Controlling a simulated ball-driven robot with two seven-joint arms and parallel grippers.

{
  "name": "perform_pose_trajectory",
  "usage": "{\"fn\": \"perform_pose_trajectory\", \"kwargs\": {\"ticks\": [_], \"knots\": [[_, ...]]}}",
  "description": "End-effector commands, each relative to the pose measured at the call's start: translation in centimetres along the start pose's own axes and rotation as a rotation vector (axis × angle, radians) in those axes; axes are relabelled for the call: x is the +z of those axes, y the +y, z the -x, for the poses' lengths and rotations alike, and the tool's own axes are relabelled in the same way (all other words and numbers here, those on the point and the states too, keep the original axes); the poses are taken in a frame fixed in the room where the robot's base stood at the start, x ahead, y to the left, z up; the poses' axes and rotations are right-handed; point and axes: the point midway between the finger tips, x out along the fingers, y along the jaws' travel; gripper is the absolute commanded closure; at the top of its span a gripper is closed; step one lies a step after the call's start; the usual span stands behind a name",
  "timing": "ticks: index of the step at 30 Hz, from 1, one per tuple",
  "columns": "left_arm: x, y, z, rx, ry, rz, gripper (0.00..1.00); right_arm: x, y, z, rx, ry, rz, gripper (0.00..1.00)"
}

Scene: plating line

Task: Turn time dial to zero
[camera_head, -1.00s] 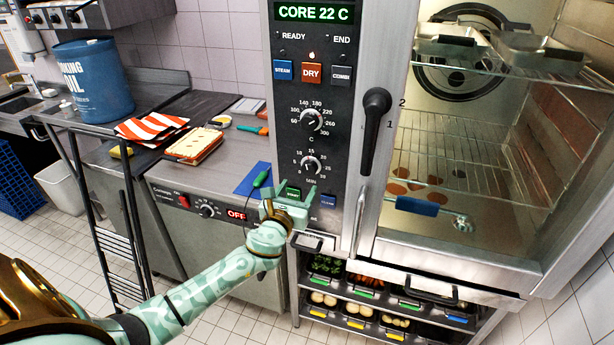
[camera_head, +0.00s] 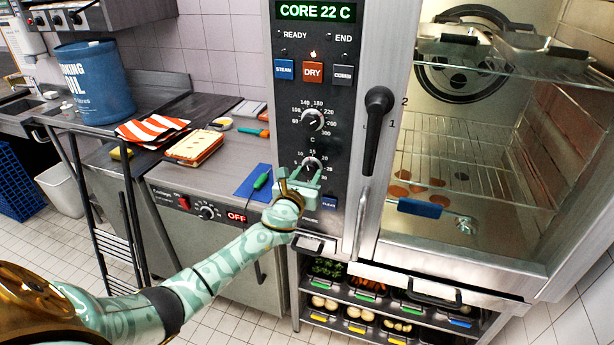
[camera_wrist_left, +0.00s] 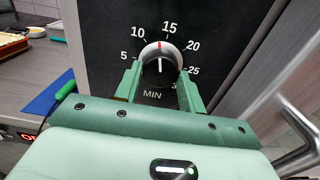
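The time dial (camera_head: 312,162) is the lower round knob on the oven's black control panel, marked MIN. In the left wrist view the time dial (camera_wrist_left: 160,57) has a light rim and a red mark at its top, just left of the 15. My left gripper (camera_head: 301,178) is at the panel, just below and in front of the dial. In the wrist view its fingers (camera_wrist_left: 160,80) are open, one on each side of the dial's lower part. Whether they touch it I cannot tell. The scale's low end is hidden behind the left finger.
The temperature dial (camera_head: 312,120) is above the time dial. A black door handle (camera_head: 377,125) is on the right, beside the open oven chamber. A blue mat (camera_head: 252,183) with a green-handled tool lies on the counter to the left.

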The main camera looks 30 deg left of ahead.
Motion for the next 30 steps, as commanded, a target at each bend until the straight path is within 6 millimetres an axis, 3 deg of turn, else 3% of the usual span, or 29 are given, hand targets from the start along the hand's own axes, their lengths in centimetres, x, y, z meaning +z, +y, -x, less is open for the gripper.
{"fn": "perform_pose_trajectory", "kwargs": {"ticks": [14, 30], "knots": [[-0.08, -0.06, 0.01, -0.001, 0.000, 0.148, 0.83, 0.05, -0.07, -0.33, -0.001, 0.000, 0.000, 0.54], [-0.04, -0.15, 0.03, 0.000, 0.000, 0.642, 0.83, 0.14, -0.21, -0.98, -0.003, -0.002, 0.001, 0.54]]}}
